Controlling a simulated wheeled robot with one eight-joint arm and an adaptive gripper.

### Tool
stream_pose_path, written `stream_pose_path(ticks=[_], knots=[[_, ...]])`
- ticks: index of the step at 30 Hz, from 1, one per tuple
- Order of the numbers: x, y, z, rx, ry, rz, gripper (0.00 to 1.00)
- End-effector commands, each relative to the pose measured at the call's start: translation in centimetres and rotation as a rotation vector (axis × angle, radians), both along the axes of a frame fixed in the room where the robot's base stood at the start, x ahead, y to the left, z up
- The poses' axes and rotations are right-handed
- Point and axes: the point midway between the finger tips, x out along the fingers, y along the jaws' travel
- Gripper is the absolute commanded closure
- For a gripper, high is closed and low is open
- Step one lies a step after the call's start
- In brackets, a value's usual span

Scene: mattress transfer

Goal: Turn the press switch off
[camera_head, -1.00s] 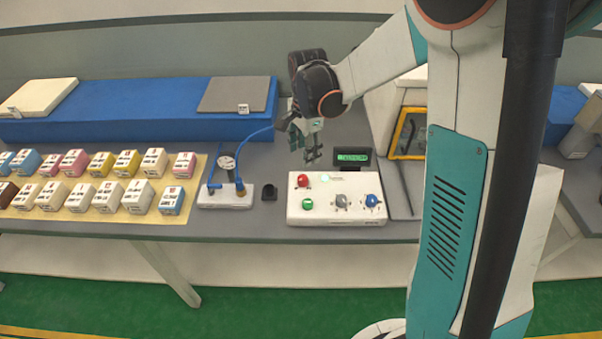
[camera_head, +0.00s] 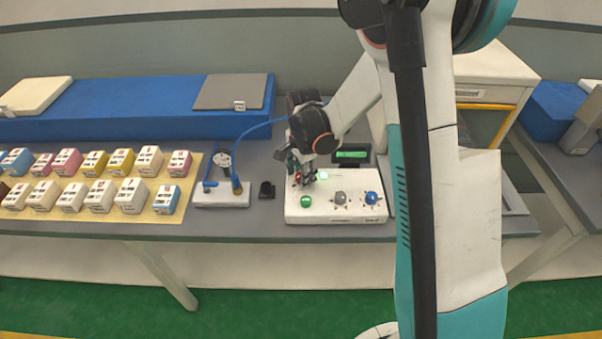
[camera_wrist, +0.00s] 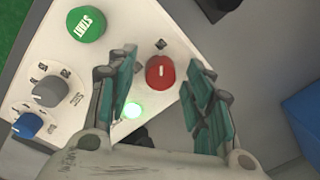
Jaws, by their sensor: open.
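The white control box (camera_head: 300,215) stands on the grey table in the head view. Its red button (camera_wrist: 160,72), marked with a line, shows in the wrist view between the two open fingers of my gripper (camera_wrist: 165,90). In the head view my gripper (camera_head: 304,174) is over the back left of the box and mostly hides the red button. I cannot tell whether the fingers touch it. The green START button (camera_head: 306,200) is in front of it; it also shows in the wrist view (camera_wrist: 86,24). A green light (camera_wrist: 134,110) glows near the red button.
The box also bears a grey knob (camera_head: 340,198) and a blue knob (camera_head: 371,198).

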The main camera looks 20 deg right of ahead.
Motion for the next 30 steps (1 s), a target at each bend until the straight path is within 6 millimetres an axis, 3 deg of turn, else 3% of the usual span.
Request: stream_pose_path(ticks=[2, 7, 8, 20, 30], knots=[[0.00, 0.00, 0.02, 0.000, 0.000, 0.000, 0.57], [0.01, 0.00, 0.02, 0.000, 0.000, 0.000, 0.96], [0.01, 0.00, 0.02, 0.000, 0.000, 0.000, 0.97], [0.02, -0.02, -0.03, 0.000, 0.000, 0.050, 0.98], [0.05, -0.05, -0.08, 0.000, 0.000, 0.288, 0.98]])
